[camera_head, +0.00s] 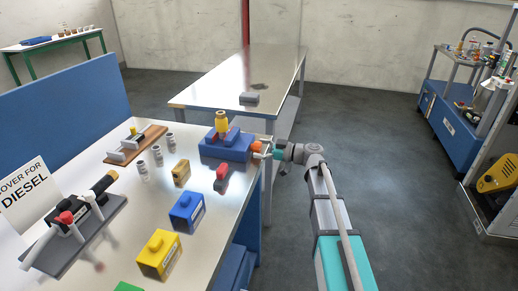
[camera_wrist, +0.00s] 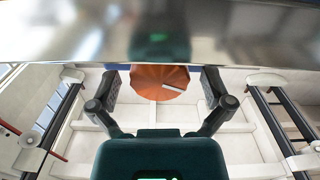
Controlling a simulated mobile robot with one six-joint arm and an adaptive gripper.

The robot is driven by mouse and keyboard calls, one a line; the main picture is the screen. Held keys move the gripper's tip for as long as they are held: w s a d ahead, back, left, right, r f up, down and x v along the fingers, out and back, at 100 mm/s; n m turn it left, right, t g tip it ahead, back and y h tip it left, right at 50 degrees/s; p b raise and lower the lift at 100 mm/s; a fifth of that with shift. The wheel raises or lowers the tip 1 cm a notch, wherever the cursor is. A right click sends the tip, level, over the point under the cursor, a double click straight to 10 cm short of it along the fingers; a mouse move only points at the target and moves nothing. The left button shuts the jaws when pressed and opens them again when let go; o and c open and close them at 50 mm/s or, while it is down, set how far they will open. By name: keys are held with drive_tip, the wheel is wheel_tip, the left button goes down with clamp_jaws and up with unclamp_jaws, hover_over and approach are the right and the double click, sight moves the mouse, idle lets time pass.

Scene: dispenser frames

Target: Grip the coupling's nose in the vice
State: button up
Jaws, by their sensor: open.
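The blue vice (camera_head: 228,150) stands at the right edge of the metal workbench. The gold-yellow coupling (camera_head: 222,121) stands upright at the vice's top, by its red jaw parts; its lower end is hidden, and I cannot tell whether the jaws touch it. An orange round knob (camera_head: 256,147) sticks out of the vice's right side. My gripper (camera_head: 264,151) is at this knob, beyond the bench edge. In the wrist view the knob (camera_wrist: 160,84) sits between the two open fingers of my gripper (camera_wrist: 160,88), with gaps on both sides.
A second metal table (camera_head: 215,90) stands behind. Open floor lies to the right.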

drive_tip(key=c, duration=1.1)
drive_tip(key=shift+c, duration=0.2)
drive_tip(key=shift+m, duration=0.5)
drive_tip(key=shift+w+m, duration=0.1)
drive_tip(key=shift+m, duration=2.4)
drive_tip(key=o, duration=1.1)
drive_tip(key=shift+o, duration=0.2)
